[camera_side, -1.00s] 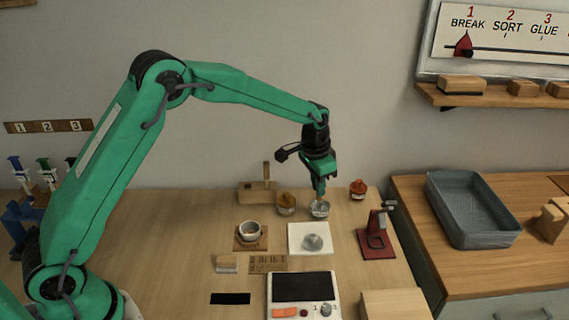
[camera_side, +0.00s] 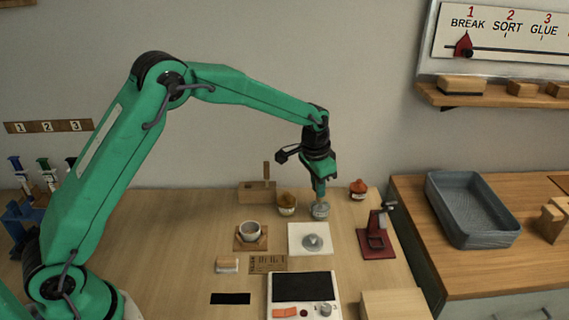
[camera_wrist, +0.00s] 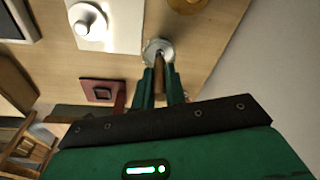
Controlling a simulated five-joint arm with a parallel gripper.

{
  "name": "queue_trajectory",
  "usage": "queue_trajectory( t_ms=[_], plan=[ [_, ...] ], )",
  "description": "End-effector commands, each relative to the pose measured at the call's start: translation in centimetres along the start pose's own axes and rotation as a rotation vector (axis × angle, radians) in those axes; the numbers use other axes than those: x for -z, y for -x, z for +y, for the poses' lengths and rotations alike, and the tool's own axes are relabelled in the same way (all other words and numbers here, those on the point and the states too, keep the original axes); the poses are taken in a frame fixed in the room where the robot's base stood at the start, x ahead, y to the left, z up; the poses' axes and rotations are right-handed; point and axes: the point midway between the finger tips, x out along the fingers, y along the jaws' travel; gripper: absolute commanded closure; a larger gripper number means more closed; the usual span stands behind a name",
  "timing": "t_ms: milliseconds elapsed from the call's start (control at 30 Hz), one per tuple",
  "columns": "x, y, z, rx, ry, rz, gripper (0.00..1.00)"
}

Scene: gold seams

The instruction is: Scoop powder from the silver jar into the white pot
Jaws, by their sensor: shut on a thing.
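The silver jar (camera_side: 320,211) stands at the back of the wooden table, and its round rim (camera_wrist: 147,47) shows in the wrist view. My gripper (camera_side: 319,186) is directly above it, fingers pointing down. In the wrist view my gripper (camera_wrist: 160,74) is shut on a slim scoop with a wooden-coloured handle (camera_wrist: 159,66). The scoop's lower end reaches into the jar mouth; its tip and any powder on it are hidden. The white pot (camera_side: 250,229) stands open on a wooden coaster (camera_side: 244,246), left and in front of the jar.
An amber jar (camera_side: 287,207) stands close left of the silver jar, and a red-topped jar (camera_side: 358,190) to its right. A white tile (camera_side: 297,249) bears a silvery knobbed piece (camera_side: 312,242). A red stand (camera_side: 376,246) is at the right. A wooden block (camera_side: 250,195) stands at the back left.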

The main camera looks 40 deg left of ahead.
Motion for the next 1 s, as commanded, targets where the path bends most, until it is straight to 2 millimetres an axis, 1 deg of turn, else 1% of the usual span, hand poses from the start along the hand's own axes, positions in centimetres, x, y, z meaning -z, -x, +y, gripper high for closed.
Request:
queue_trajectory(
  t_ms=[1000],
  plan=[
    [0.7,4.7,-0.2,0.0,0.0,0.001,1.0]
  ],
)
